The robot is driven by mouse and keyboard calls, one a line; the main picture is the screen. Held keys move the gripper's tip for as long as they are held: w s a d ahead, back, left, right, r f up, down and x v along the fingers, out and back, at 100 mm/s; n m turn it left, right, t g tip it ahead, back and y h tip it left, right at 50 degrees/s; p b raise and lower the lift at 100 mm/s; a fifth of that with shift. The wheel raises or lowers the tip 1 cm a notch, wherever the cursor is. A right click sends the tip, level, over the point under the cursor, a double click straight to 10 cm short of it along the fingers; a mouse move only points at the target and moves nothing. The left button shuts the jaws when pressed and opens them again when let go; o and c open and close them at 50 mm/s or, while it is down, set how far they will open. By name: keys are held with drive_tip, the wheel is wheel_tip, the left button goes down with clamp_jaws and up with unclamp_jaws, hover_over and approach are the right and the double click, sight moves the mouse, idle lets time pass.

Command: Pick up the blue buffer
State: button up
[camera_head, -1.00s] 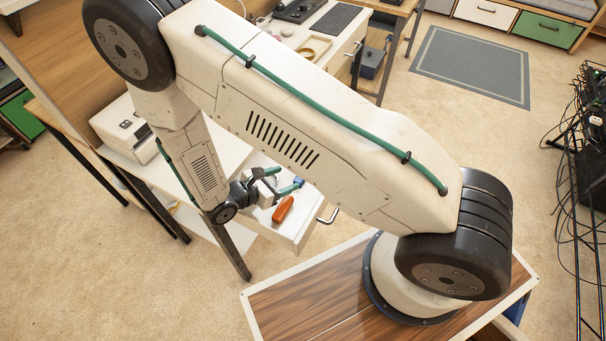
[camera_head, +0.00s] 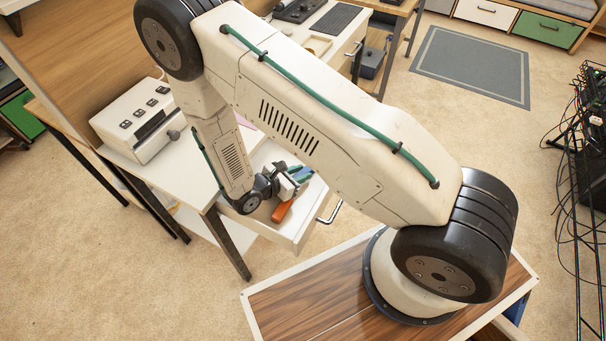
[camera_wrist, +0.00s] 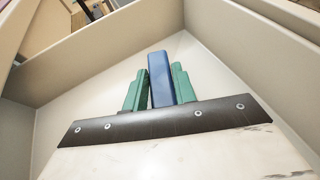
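The blue buffer (camera_wrist: 160,80) is a blue block in the open drawer (camera_wrist: 232,85). In the wrist view it lies between the two green fingers of my gripper (camera_wrist: 160,88), which are very close to its sides. Whether both fingers touch it is unclear. In the head view my gripper (camera_head: 298,174) is down in the drawer, and the buffer is hard to make out there among the fingers.
An orange-handled item (camera_head: 283,210) lies in the drawer beside my gripper. The drawer walls stand close around the gripper. A white box with black switches (camera_head: 140,120) stands on the white desk to the left. A metal handle (camera_head: 330,212) is on the drawer front.

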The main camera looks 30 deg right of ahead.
drive_tip(key=shift+c, duration=1.2)
drive_tip(key=shift+r, duration=0.1)
